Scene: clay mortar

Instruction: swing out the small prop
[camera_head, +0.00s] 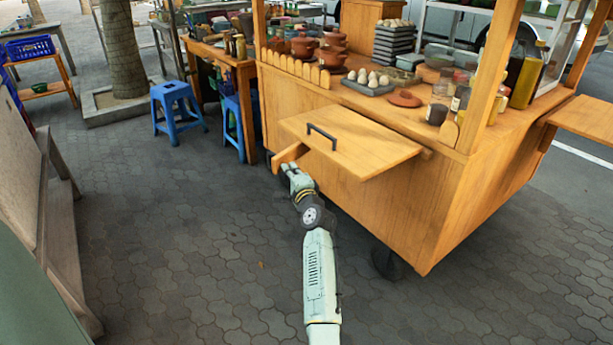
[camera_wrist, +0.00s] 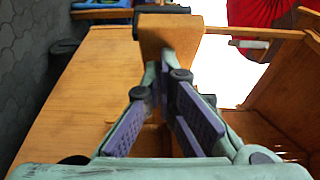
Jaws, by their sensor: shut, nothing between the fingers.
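The small prop (camera_head: 289,153) is a short wooden piece jutting out from the cart's front panel, under the left part of the flap. In the wrist view the prop (camera_wrist: 170,32) shows as a wooden block straight ahead of the fingertips. The wooden flap (camera_head: 365,148) with a dark handle stands out level from the cart. My gripper (camera_head: 288,169) is just below and beside the prop, its fingers closed together and empty. In the wrist view my gripper (camera_wrist: 166,75) has its purple-padded fingers meeting at the block's near end; I cannot tell whether they touch it.
The wooden food cart (camera_head: 400,205) carries clay pots (camera_head: 305,47), eggs (camera_head: 372,78) and jars on its counter. Blue stools (camera_head: 175,105) stand to the left. Another side shelf (camera_head: 588,118) juts out at right. The paving left of my arm is clear.

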